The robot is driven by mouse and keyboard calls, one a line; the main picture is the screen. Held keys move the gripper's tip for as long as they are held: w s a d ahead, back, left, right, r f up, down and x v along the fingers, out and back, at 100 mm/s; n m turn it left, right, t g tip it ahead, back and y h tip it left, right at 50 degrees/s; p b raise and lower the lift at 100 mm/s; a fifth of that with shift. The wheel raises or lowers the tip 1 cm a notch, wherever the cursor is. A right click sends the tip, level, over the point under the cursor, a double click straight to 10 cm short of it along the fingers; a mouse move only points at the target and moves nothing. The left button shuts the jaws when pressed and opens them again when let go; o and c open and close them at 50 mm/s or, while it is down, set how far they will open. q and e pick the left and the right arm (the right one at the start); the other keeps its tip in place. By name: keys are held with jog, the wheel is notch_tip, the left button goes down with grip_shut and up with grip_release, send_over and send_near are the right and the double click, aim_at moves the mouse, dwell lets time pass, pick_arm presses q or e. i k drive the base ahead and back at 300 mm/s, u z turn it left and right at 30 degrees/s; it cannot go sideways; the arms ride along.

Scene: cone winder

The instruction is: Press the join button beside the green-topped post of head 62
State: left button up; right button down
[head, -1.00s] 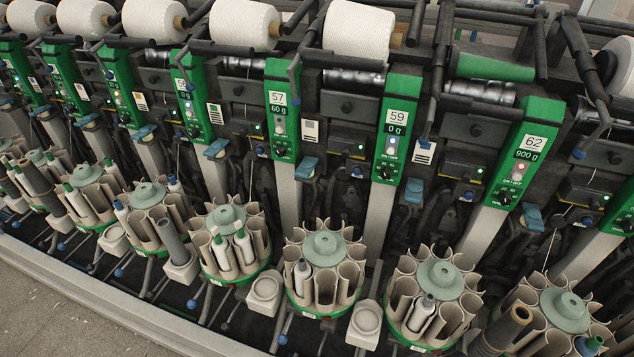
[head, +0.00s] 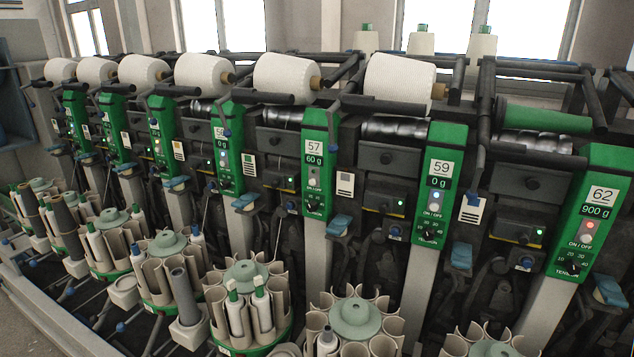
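The post of head 62 (head: 597,212) stands at the right of the head view, with a green top, a "62" label and a "900 g" display. A small lamp or button (head: 588,226) above its ON / OFF lettering glows reddish. Left of this post is a dark box (head: 512,222) with a small green light. Below that box is a small blue button (head: 527,263) on a dark unit. I cannot read any label on it, so I cannot confirm that it is the join button. Neither of my grippers is in view.
The post of head 59 (head: 440,185) stands to the left, and the post of head 57 (head: 316,165) farther left. A bare green cone (head: 545,118) lies above, left of post 62. Round bobbin magazines (head: 245,300) line the front. Windows are behind.

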aim_at(527, 263)
jog(key=z, duration=1.35)
